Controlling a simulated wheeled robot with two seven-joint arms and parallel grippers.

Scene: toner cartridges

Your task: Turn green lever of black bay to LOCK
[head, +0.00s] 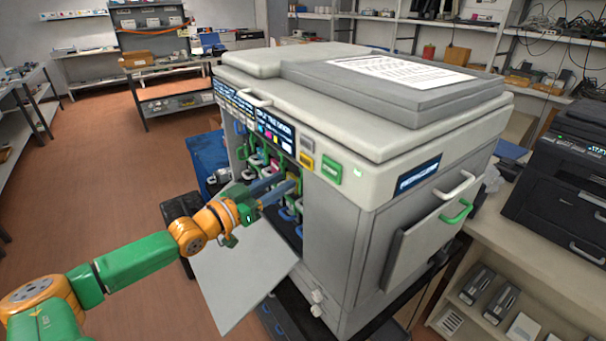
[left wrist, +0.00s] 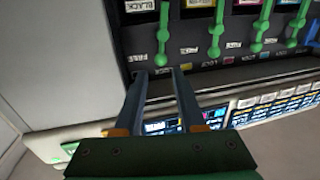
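In the left wrist view, the black bay's label (left wrist: 139,5) is at the top left, with a green lever (left wrist: 162,35) just right of it. This lever runs up and down in the picture, its end near small FREE lettering. My left gripper (left wrist: 160,72) is open and empty; the lever's end shows just beyond and between its fingertips. I cannot tell whether they touch. In the head view, my left gripper (head: 287,182) reaches into the printer's open front (head: 262,148), and its fingers hide part of the bays. My right gripper is not in view.
Other green levers (left wrist: 213,35) stand in a row to the right in the wrist view. The printer's open front door (head: 235,265) hangs below my left gripper in the head view. A black printer (head: 565,185) stands on the bench at right. Floor at left is clear.

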